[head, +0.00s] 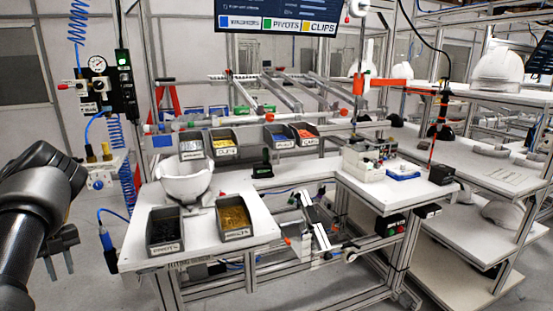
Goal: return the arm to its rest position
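My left arm comes in from the left edge, a dark grey rounded link with a black forearm. My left gripper (60,268) hangs below it at the lower left, with its two fingers apart and nothing seen between them. It is left of the workbench, apart from the bench top (135,255). My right gripper is not in view. A white helmet shell (185,185) sits upside down on the left part of the bench.
A dark bin (165,247) and a bin of yellow parts (235,232) stand at the bench's front. Several small bins line the back. A hanging blue air tool (106,243) is right of my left gripper. Shelves at right hold a white helmet (498,68).

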